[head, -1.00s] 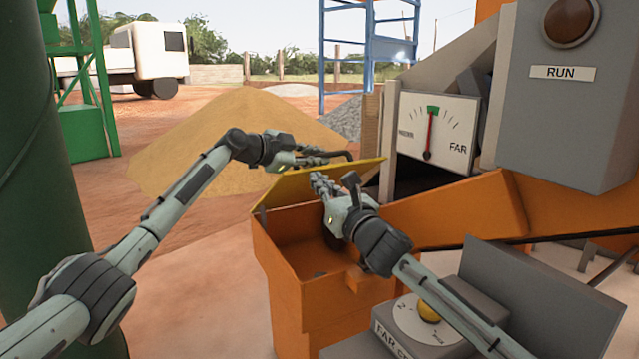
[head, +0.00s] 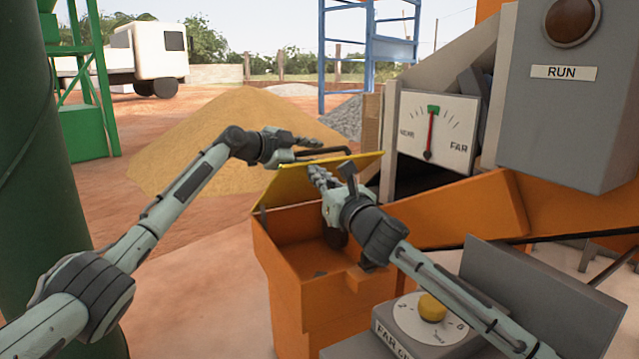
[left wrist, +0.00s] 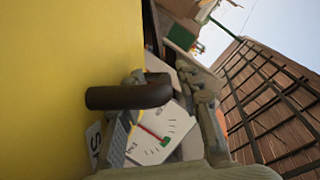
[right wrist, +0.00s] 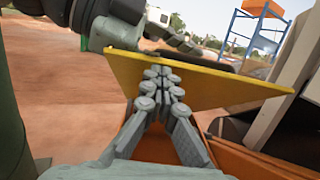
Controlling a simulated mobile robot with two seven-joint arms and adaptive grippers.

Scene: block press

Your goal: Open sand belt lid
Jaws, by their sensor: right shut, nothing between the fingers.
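The yellow lid (head: 283,188) stands tilted up at the back of the orange box (head: 283,285), whose inside shows. My right gripper (head: 316,174) is shut and empty against or very near the lid's inner face; its closed fingertips also show in the right wrist view (right wrist: 160,74). My left gripper (head: 302,150) is open beside the dark bar handle (head: 328,152) on the lid's outer side. In the left wrist view the handle (left wrist: 130,95) sticks out from the yellow lid (left wrist: 60,80), near the spread fingers. I cannot tell whether they touch it.
A control box with a yellow knob (head: 432,307) stands at front right, below my right arm. A dial (head: 437,135) and a grey RUN box (head: 570,110) are at right. A green column (head: 40,190) is at left. A sand pile (head: 215,120) lies behind.

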